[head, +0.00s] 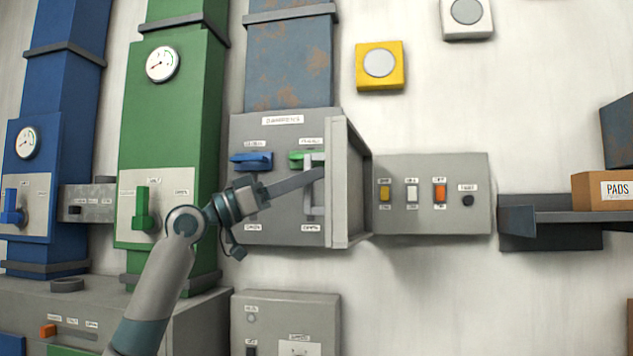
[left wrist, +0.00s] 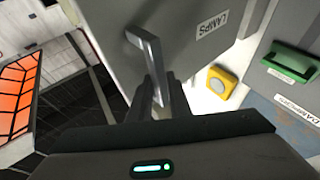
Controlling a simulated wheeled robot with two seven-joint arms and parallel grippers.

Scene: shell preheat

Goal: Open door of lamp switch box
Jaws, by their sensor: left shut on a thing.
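The lamp switch box (head: 432,195) is a grey panel on the wall, with a yellow, a white and an orange switch and a dark knob exposed. Its grey door (head: 338,150) stands swung out from the wall at the box's left side, nearly edge-on in the head view. In the left wrist view the door (left wrist: 185,28), labelled LAMPS, fills the upper middle. My left gripper (head: 312,178) is shut on the door's pale bar handle (left wrist: 148,60); its dark fingers also show in the left wrist view (left wrist: 158,92). My right gripper is not in view.
The dampers panel (head: 270,205), with blue and green levers, lies behind my left gripper and the door. A yellow button box (head: 380,65) is above the switch box. A shelf (head: 560,215) with a PADS carton (head: 602,190) is at the right.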

